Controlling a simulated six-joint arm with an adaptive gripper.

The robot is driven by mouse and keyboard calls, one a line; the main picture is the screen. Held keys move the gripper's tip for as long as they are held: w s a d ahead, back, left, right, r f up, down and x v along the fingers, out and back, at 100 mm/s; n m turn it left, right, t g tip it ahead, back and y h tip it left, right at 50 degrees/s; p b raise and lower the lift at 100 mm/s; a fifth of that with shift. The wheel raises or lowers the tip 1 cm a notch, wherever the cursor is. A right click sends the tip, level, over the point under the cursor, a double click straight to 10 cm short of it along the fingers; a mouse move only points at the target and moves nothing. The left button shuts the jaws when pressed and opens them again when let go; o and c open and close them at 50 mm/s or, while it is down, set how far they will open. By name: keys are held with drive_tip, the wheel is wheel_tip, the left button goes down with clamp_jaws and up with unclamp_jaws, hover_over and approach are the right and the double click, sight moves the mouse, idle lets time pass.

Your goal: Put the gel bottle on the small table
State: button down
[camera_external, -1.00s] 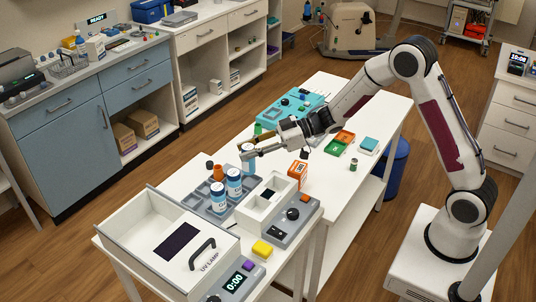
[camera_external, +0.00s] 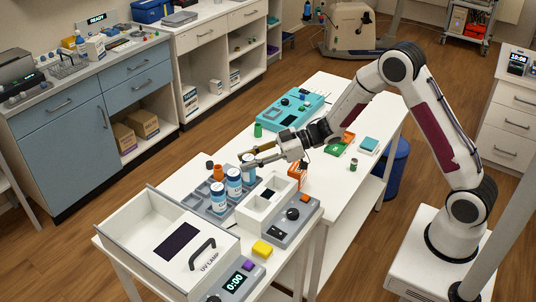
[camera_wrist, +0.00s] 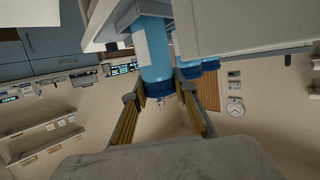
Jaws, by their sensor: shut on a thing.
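My gripper (camera_external: 250,163) is shut on a white-and-blue bottle (camera_external: 249,173), at the back right end of a grey compartment tray (camera_external: 206,207). In the wrist view the held bottle (camera_wrist: 154,48) has its blue cap between my fingers (camera_wrist: 163,100). Two similar bottles stand in the tray, a middle one (camera_external: 234,184) and a front one (camera_external: 218,199). I cannot read the labels, and cannot tell whether the held bottle's base touches the tray. The tray is on a white table (camera_external: 180,187).
An orange pot (camera_external: 218,172) stands just left of the held bottle. The UV lamp box (camera_external: 165,245) fills the front. A teal case (camera_external: 290,110) lies farther back.

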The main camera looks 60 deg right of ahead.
drive_tip(key=shift+f, duration=0.25)
idle(0.4)
drive_tip(key=c, duration=1.5)
unclamp_jaws()
drive_tip(key=shift+v, duration=6)
drive_tip(key=shift+r, duration=0.1)
